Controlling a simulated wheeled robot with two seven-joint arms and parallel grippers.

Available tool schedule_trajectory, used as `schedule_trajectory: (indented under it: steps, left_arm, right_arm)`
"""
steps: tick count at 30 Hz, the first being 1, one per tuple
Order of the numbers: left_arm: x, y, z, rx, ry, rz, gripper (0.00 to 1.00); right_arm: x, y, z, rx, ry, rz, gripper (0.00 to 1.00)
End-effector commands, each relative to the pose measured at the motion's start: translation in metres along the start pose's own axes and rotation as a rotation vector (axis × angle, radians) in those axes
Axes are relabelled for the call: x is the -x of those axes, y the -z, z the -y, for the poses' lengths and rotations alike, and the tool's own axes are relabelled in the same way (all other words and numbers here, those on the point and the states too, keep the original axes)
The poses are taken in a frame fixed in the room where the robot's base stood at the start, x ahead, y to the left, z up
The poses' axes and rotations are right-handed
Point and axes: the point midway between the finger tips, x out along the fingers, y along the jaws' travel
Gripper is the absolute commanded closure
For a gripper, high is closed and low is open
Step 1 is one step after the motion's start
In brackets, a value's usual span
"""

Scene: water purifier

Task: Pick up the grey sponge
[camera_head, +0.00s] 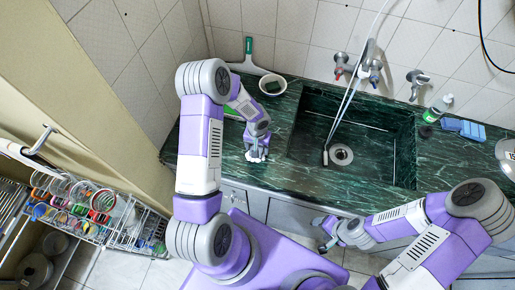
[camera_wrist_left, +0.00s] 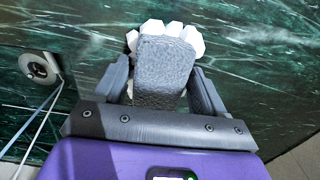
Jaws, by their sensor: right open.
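The grey sponge (camera_wrist_left: 165,65) is a rough grey block with a white scalloped end, seen in the left wrist view against the green marble counter. My left gripper (camera_wrist_left: 163,85) has a finger on each side of it; whether the fingers touch it is unclear. In the head view my left gripper (camera_head: 257,152) is low over the counter, left of the sink. Only a small white part of the sponge (camera_head: 256,158) shows beneath it there. My right gripper (camera_head: 325,234) is open and empty in front of the counter's front edge.
The sink (camera_head: 380,163) with its drain lies right of my left gripper. A white bowl (camera_head: 272,84) and a green squeegee (camera_head: 248,62) are at the back left. A bottle (camera_head: 438,108) and blue sponges (camera_head: 463,128) are on the right. A dish rack (camera_head: 100,205) stands at left.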

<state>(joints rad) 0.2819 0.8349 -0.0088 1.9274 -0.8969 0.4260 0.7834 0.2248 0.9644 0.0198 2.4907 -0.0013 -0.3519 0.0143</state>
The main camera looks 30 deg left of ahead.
Motion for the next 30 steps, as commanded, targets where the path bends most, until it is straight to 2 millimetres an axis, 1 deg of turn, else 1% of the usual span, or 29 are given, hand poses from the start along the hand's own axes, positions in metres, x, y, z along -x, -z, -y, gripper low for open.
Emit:
schedule_trajectory:
  steps: [1,6,8,14,17,20,24,27,30]
  left_arm:
    - [0.000,0.000,0.000,0.000,0.000,0.000,0.37]
    - [0.000,0.000,0.000,0.000,0.000,0.000,0.63]
    - [0.000,0.000,0.000,0.000,0.000,0.000,0.72]
    - [0.002,0.000,0.000,0.000,0.000,-0.001,0.72]
    - [0.010,0.001,0.000,0.000,-0.001,-0.002,0.72]
    - [0.028,0.001,0.000,0.000,-0.001,-0.004,0.72]
    - [0.058,0.001,0.000,0.001,-0.001,-0.005,0.72]
    - [0.076,0.001,0.000,0.000,0.000,-0.004,0.72]
    - [0.090,0.001,0.000,0.001,0.000,-0.003,0.72]
  right_arm:
    - [0.000,0.000,0.000,0.000,0.000,0.000,0.36]
    - [0.000,0.000,0.000,0.000,0.000,0.000,0.36]
    - [0.000,0.000,0.000,0.000,0.000,0.000,0.36]
    - [0.000,0.000,0.000,0.000,0.000,0.000,0.36]
    - [0.001,0.000,0.000,0.000,0.000,0.000,0.36]
    - [0.002,0.000,0.001,0.000,0.000,0.000,0.36]
    - [0.004,0.000,0.001,0.000,0.000,0.000,0.36]
    - [0.005,0.000,0.002,0.000,0.000,0.000,0.36]
    - [0.005,0.000,0.002,0.000,0.000,0.000,0.36]
